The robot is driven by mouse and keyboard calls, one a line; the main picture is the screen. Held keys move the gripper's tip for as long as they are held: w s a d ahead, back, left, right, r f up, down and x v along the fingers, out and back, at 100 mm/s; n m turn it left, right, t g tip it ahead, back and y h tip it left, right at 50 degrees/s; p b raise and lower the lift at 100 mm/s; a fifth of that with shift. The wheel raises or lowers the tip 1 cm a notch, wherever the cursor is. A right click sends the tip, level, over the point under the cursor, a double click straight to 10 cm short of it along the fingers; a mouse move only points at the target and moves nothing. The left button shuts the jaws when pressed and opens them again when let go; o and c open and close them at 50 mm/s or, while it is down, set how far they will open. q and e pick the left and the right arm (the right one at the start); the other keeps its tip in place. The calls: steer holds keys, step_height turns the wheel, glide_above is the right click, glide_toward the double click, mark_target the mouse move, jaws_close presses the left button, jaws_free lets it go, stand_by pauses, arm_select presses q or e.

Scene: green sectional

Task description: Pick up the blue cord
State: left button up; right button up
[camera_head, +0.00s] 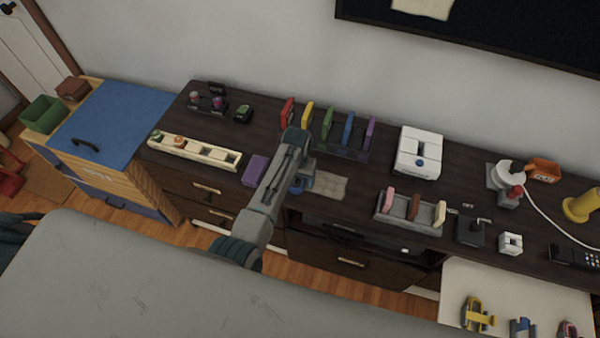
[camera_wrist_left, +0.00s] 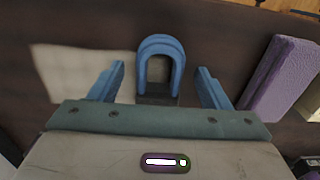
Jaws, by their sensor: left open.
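A blue arch-shaped loop (camera_wrist_left: 161,43), the only cord-like blue thing close to my gripper, stands on a small dark base on the dark cabinet top. My left gripper (camera_wrist_left: 160,72) is open, with one blue finger on each side of the loop and visible gaps between. The loop appears apart from both fingers. In the head view my left gripper (camera_head: 303,182) reaches down over the cabinet's front part. There the arm and blue fingers largely hide the loop. My right gripper is not in view.
A purple block (camera_head: 256,170) lies left of the gripper and a pale flat mat (camera_head: 329,185) lies right of it. A rack of coloured pieces (camera_head: 345,146) stands behind. A cream tray (camera_head: 193,150) is farther left, and a grey holder (camera_head: 408,211) is to the right.

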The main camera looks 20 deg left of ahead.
arm_select(q)
steer(key=c, duration=1.1)
steer(key=shift+r, duration=0.15)
